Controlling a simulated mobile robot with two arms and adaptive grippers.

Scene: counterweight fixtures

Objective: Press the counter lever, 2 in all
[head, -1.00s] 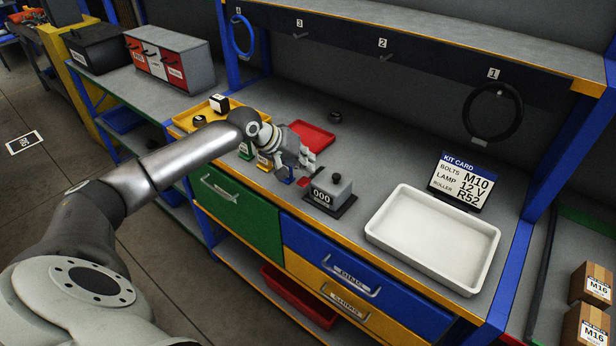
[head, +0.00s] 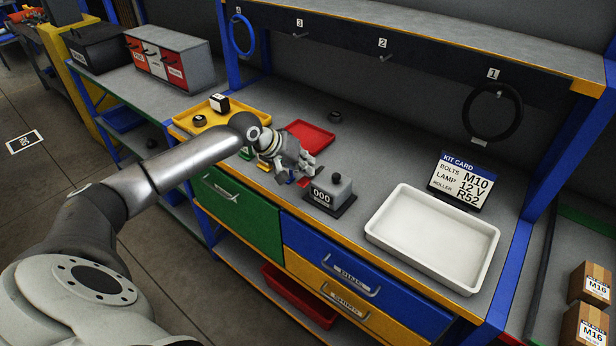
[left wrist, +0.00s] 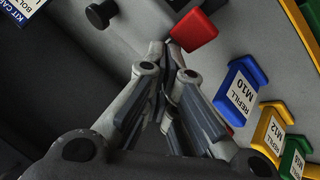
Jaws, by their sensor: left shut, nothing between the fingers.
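The counter (head: 330,193) is a small grey box with a black knob on top and a dark base; its display reads 000. Its red lever (head: 304,182) sticks out on the left side. The lever's red paddle also shows in the left wrist view (left wrist: 194,30), with the counter's grey body and black knob (left wrist: 100,14) to its left. My left gripper (head: 309,172) is shut and empty, its fingertips close by the red lever. In the left wrist view the closed fingertips (left wrist: 172,55) appear just below the paddle; I cannot tell whether they touch. My right gripper is not in view.
Refill bins, including a blue M10 one (left wrist: 240,92), stand left of the counter. A red tray (head: 306,135) lies behind the gripper. A white tray (head: 383,237) and a kit card (head: 462,181) are on the right. Bare bench lies behind the counter.

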